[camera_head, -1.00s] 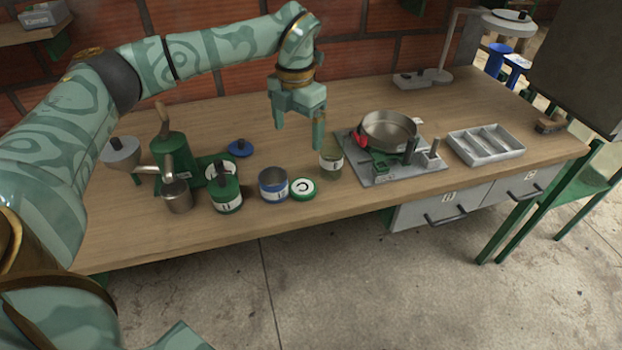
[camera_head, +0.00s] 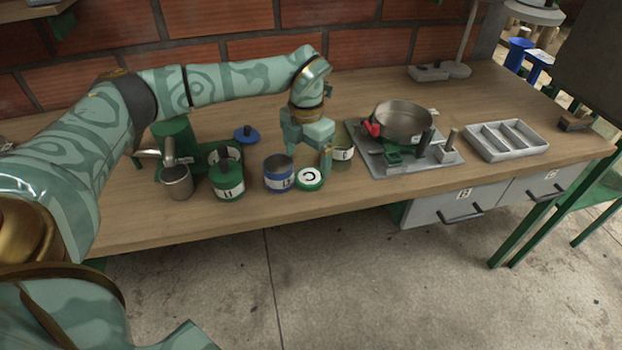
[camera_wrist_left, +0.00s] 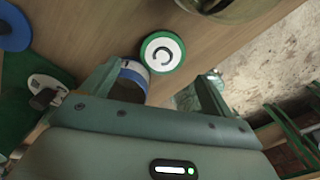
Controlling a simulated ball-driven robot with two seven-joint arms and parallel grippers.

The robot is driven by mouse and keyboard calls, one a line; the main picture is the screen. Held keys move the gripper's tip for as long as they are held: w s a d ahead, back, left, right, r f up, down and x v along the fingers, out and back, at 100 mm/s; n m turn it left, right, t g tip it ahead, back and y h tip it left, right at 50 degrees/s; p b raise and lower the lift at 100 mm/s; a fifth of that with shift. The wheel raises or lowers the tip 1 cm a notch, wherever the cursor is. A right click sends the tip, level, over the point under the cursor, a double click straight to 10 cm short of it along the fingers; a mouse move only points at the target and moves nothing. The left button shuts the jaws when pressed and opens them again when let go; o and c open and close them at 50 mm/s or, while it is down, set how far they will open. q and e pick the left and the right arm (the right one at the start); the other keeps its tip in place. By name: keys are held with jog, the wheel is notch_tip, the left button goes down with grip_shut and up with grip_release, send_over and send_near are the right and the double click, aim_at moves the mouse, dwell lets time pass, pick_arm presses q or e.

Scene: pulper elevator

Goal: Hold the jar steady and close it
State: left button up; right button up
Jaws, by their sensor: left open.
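My left gripper (camera_head: 308,161) is open and empty, low over the bench with its fingers down. Its fingertips also show in the wrist view (camera_wrist_left: 162,72). The green-rimmed lid with a dark mark (camera_head: 309,178) lies flat on the bench just in front of the fingers; it also shows in the wrist view (camera_wrist_left: 162,52). An open jar with a blue band (camera_head: 278,174) stands left of the lid, partly behind one finger in the wrist view (camera_wrist_left: 134,76). An open glass jar (camera_head: 343,156) stands right, partly hidden by a finger. My right gripper is not in view.
A green jar (camera_head: 228,184), a metal cup (camera_head: 176,183) and a blue lid (camera_head: 246,134) are at left. A metal pan (camera_head: 402,121) on a grey plate (camera_head: 400,168) and a divided tray (camera_head: 506,138) are at right. The bench's front strip is clear.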

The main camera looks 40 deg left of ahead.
aim_at(310, 176)
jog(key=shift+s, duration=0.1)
pick_arm(q)
jog(key=shift+f, duration=0.15)
jog(key=f+b, duration=0.2)
jog(key=f, duration=0.1)
jog(key=f+b, duration=0.1)
jog(key=f, duration=0.1)
jog(key=shift+w+d+f, duration=0.1)
jog(key=shift+w+d, duration=0.1)
jog(key=shift+w, duration=0.15)
jog(key=shift+r, duration=0.2)
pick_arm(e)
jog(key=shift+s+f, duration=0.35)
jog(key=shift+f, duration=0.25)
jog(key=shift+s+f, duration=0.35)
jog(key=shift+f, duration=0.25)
pick_arm(q)
jog(key=shift+s, duration=0.1)
jog(key=c, duration=1)
